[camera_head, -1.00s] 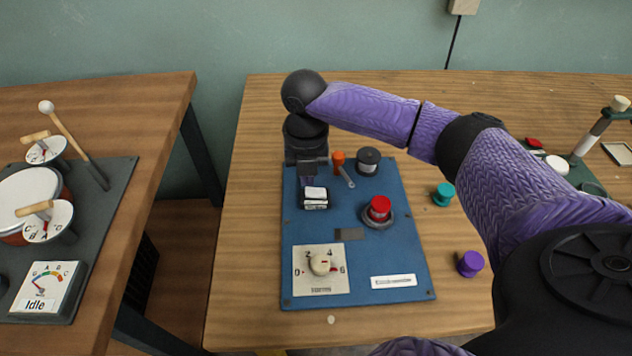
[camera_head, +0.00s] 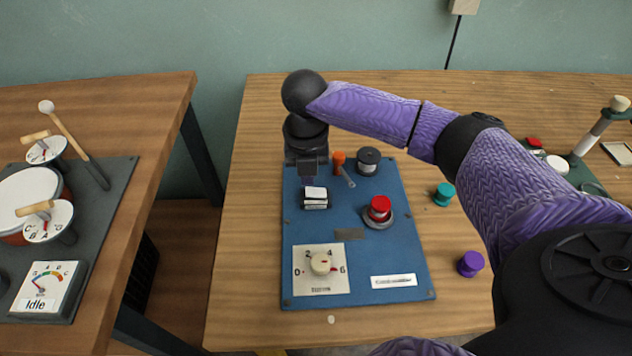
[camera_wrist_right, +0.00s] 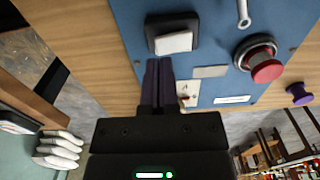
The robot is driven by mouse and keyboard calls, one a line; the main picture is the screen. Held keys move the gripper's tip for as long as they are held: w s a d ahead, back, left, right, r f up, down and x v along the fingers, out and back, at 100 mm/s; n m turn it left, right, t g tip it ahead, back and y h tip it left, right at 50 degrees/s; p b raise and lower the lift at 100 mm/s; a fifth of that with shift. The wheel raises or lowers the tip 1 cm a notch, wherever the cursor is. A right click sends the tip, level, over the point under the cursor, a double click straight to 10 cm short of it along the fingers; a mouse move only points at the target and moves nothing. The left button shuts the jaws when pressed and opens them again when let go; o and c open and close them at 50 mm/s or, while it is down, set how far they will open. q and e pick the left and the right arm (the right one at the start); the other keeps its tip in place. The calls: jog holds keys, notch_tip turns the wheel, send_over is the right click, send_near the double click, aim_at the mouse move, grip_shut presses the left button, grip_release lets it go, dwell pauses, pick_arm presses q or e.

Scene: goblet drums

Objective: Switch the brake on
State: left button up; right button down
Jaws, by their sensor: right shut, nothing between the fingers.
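A black-framed switch with a white rocker (camera_head: 315,193) sits on the blue panel (camera_head: 350,268), toward its back left. I cannot read a brake label on it. In the right wrist view the white rocker (camera_wrist_right: 174,43) shows tilted in its black frame. My right gripper (camera_head: 306,181) is shut and empty, just behind the switch in the head view. In the right wrist view its dark purple fingertips (camera_wrist_right: 158,62) are together at the near edge of the switch frame. Whether they touch it I cannot tell. My left gripper is not in view.
The panel also carries an orange-handled lever (camera_head: 338,160), a black knob (camera_head: 368,160), a red button (camera_head: 379,207) and a numbered dial (camera_head: 320,264). Teal (camera_head: 444,194) and purple (camera_head: 470,263) spools stand right of it. A drum panel (camera_head: 105,210) is on the left table.

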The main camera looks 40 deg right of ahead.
jog(key=shift+f, duration=0.15)
jog(key=shift+f, duration=0.5)
dwell(0.4)
